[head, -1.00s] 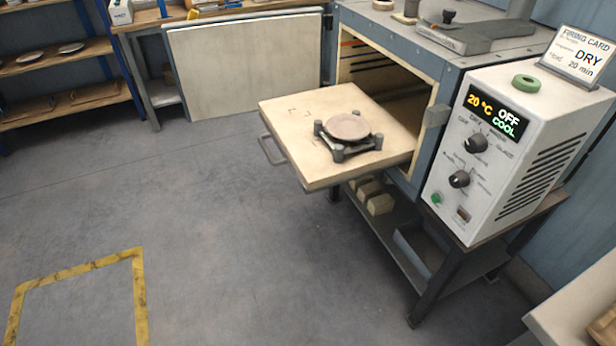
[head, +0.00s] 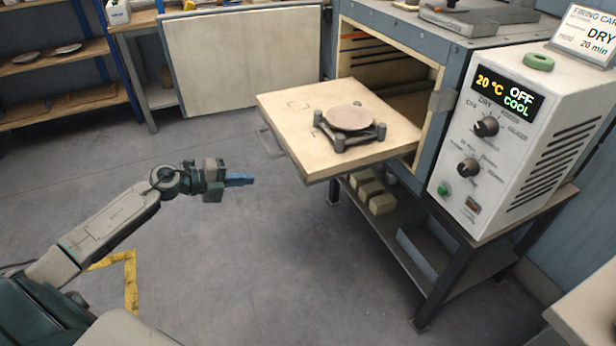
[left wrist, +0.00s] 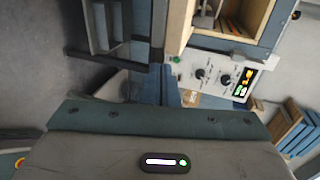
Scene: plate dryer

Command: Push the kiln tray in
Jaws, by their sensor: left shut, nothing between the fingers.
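The kiln tray (head: 290,120) is a pale slab sticking out of the open kiln (head: 392,62) toward the left, with a metal handle (head: 268,143) on its front edge. A round clay plate (head: 350,117) lies on a dark stand with short posts (head: 339,141) on the tray. My left gripper (head: 240,180) is shut and empty, in the air to the left of and apart from the tray's handle. Its blue fingers also show in the left wrist view (left wrist: 171,92). My right gripper is not in view.
The kiln door (head: 245,65) stands swung open at the back left. The control box (head: 520,140) is right of the opening and reads 20 °C, OFF, COOL. A lower shelf under the kiln holds several bricks (head: 382,203). The floor left of the tray is clear.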

